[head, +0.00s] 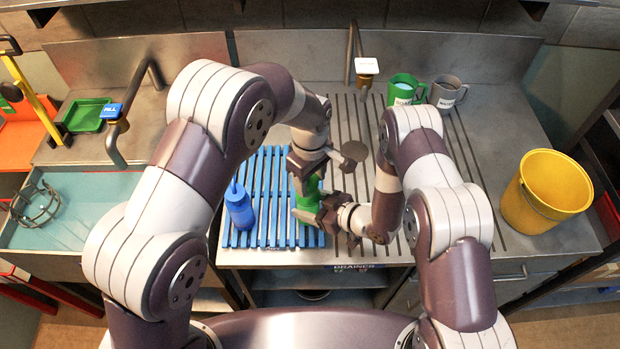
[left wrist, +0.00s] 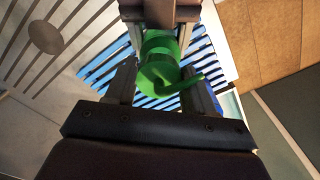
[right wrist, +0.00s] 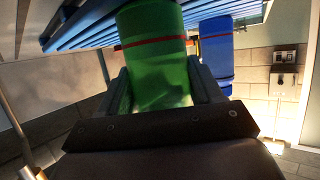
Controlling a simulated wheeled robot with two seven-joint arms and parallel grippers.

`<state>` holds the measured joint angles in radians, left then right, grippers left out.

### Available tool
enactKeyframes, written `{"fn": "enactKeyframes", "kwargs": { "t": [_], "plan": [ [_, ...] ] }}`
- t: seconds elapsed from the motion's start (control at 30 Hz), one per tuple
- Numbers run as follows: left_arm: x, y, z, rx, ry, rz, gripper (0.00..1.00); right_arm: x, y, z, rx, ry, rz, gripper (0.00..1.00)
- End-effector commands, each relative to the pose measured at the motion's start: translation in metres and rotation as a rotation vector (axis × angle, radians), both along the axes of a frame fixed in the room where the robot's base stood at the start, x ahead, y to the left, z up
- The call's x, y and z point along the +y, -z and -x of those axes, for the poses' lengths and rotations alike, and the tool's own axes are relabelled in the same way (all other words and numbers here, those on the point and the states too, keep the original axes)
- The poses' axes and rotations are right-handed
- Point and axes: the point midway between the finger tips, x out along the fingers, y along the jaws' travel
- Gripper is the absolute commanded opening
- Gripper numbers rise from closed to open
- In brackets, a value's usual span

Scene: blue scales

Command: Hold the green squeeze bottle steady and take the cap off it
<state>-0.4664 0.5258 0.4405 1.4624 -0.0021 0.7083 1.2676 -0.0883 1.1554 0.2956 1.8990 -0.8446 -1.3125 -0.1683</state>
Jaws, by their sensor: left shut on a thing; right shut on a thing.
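The green squeeze bottle (head: 309,190) is at the right part of the blue slatted rack (head: 270,171). My left gripper (head: 308,175) comes from above, its fingers on either side of the green cap (left wrist: 160,74), whose bent spout points right in the left wrist view. The cap looks seated on the bottle; the joint is hidden. My right gripper (head: 311,210) is shut around the bottle's body, which fills the space between its fingers in the right wrist view (right wrist: 155,60) and has a red band. Whether the base touches the rack is unclear.
A blue squeeze bottle (head: 239,206) stands close by on the left of the rack. Green (head: 404,90) and grey (head: 446,93) mugs stand at the back right. A yellow bucket (head: 547,192) is far right, a sink (head: 80,215) at left.

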Motion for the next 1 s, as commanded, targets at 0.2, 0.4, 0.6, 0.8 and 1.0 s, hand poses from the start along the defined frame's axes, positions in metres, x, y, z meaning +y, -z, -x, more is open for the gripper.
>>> {"fn": "enactKeyframes", "kwargs": {
  "t": [0.2, 0.4, 0.6, 0.8, 1.0],
  "plan": [
    [0.0, 0.0, 0.0, 0.0, 0.0, 0.0, 0.17, 0.0, 0.0, 0.0, -0.001, 0.0, -0.001, 0.0],
    [0.0, -0.021, -0.001, -0.004, 0.0, 0.002, 0.17, 0.0, 0.0, 0.0, -0.001, 0.0, -0.001, 0.0],
    [0.0, -0.041, 0.0, 0.0, 0.0, 0.0, 0.17, 0.0, 0.0, 0.0, -0.001, 0.0, -0.001, 0.0],
    [0.0, -0.04, 0.0, 0.0, 0.0, 0.0, 0.17, 0.0, 0.0, 0.0, -0.001, 0.0, -0.001, 0.91],
    [0.0, -0.04, 0.0, 0.0, 0.0, 0.0, 0.17, 0.0, 0.0, 0.0, 0.0, 0.0, 0.0, 0.94]
  ]
}}
